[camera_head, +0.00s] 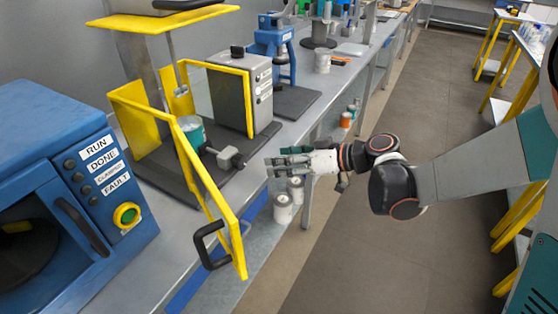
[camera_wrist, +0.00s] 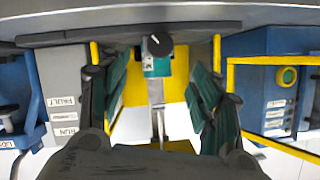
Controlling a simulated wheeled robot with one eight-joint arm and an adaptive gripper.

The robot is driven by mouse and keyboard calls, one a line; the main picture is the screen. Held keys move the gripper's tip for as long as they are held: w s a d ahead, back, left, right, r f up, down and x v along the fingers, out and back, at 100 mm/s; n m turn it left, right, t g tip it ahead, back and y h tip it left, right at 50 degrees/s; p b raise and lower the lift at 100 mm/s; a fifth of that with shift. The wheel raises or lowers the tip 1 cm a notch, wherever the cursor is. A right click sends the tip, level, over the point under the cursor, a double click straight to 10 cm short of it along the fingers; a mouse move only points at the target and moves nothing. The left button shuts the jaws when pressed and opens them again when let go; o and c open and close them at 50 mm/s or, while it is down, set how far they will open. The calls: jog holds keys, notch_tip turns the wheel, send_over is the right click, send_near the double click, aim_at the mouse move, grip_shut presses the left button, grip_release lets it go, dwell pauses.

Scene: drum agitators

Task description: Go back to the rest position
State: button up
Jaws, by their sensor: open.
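My gripper (camera_head: 275,164) is held out over the front edge of the bench, in front of the machine with the yellow frame. Its jaws are open and empty in the head view. In the wrist view my gripper (camera_wrist: 160,98) shows its two green-padded fingers spread apart. Between them, farther off, is a teal-labelled can (camera_wrist: 157,66). In the head view this can (camera_head: 191,132) sits inside the yellow-framed machine (camera_head: 178,195), apart from my gripper. A grey clamp (camera_head: 227,157) stands beside the can.
The yellow door (camera_head: 236,245) with a black handle (camera_head: 208,245) stands open, sticking out past the bench edge. A blue machine (camera_head: 60,165) is at the left. Cans (camera_head: 283,208) stand on the lower shelf. The floor (camera_head: 380,260) is clear; yellow-legged tables (camera_head: 510,215) are at the right.

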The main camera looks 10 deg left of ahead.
dwell(0.3)
jog(key=s+d+r+m+t+h, duration=0.1)
jog(key=s+d+m+h, duration=0.4)
jog(key=s+d, duration=0.5)
jog(key=s+d+r+m+t+h, duration=0.2)
jog(key=s+d+m+h, duration=0.4)
jog(key=d, duration=1)
jog(key=s+h, duration=0.2)
jog(key=s, duration=0.2)
jog(key=shift+s+r, duration=0.15)
jog(key=shift+s, duration=0.1)
